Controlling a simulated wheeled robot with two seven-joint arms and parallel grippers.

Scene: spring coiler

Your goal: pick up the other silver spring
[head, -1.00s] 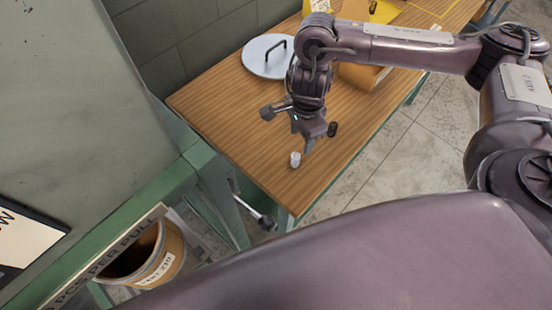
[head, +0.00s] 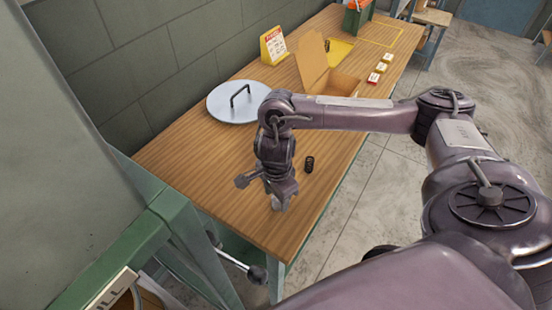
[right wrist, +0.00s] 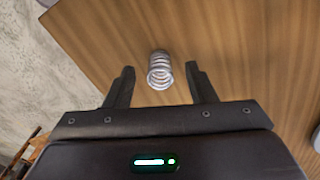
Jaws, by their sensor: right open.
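A silver spring (right wrist: 160,70) stands on the wooden table in the right wrist view, its coils seen from above at a slant. It lies between the lines of my right gripper's two fingers, close to the tips, with space on both sides. My right gripper (right wrist: 160,78) is open and empty. In the head view my right gripper (head: 279,203) points down low over the near part of the table, and it largely hides the silver spring there. A black spring (head: 309,164) stands on the table just right of my right gripper. My left gripper is not in view.
On the wooden table (head: 190,150) lie a grey round lid (head: 225,108) with a black handle, an open cardboard box (head: 330,82), a yellow sign (head: 273,46) and small red and yellow blocks. A green machine frame (head: 150,235) stands at the near left.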

